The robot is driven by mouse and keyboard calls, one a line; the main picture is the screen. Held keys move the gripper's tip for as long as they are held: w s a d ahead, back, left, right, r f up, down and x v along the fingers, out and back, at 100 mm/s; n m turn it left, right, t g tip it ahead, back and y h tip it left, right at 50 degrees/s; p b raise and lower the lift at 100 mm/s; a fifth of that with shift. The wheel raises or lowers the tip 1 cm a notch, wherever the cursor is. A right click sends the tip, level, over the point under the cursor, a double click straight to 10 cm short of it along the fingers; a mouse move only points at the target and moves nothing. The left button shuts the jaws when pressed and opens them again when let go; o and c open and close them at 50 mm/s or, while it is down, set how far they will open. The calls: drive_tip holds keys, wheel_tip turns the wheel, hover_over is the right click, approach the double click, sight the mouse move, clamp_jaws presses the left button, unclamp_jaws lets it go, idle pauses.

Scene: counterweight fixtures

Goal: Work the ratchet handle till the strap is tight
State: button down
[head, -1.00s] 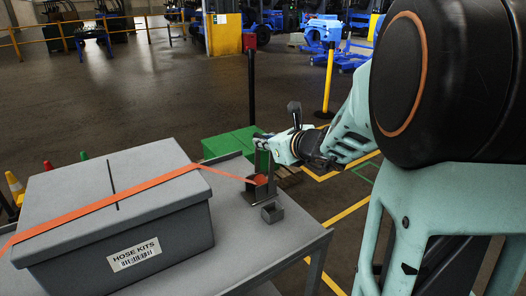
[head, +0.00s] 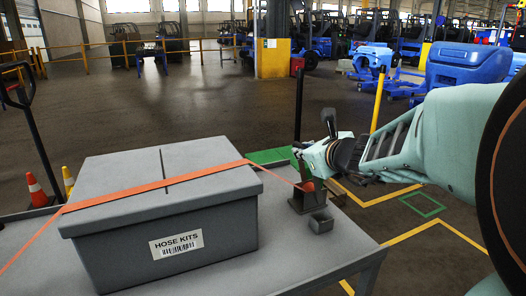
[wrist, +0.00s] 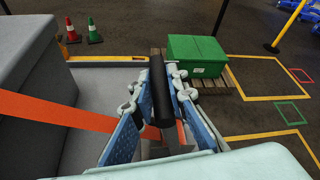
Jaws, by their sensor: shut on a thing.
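A grey lidded box labelled HOSE KITS (head: 160,228) stands on a grey table. An orange strap (head: 130,190) crosses its lid and slopes down at the right to the ratchet (head: 303,200), fixed near the table's right end. In the wrist view the strap (wrist: 60,111) comes in from the left and passes behind my fingers. My gripper (head: 306,157) is above the ratchet, shut on its handle. In the wrist view the dark, bar-like handle (wrist: 161,92) lies between my two blue-padded fingers. The fingers hide part of the ratchet.
A green crate (wrist: 197,56) stands on a pallet on the floor beyond the table. Cones (head: 36,190) and a post with a dark upper part (head: 299,85) stand farther back.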

drive_tip(key=shift+a+f, duration=0.1)
drive_tip(key=shift+f, duration=0.2)
drive_tip(key=c, duration=1.9)
unclamp_jaws()
drive_tip(key=shift+r, duration=0.2)
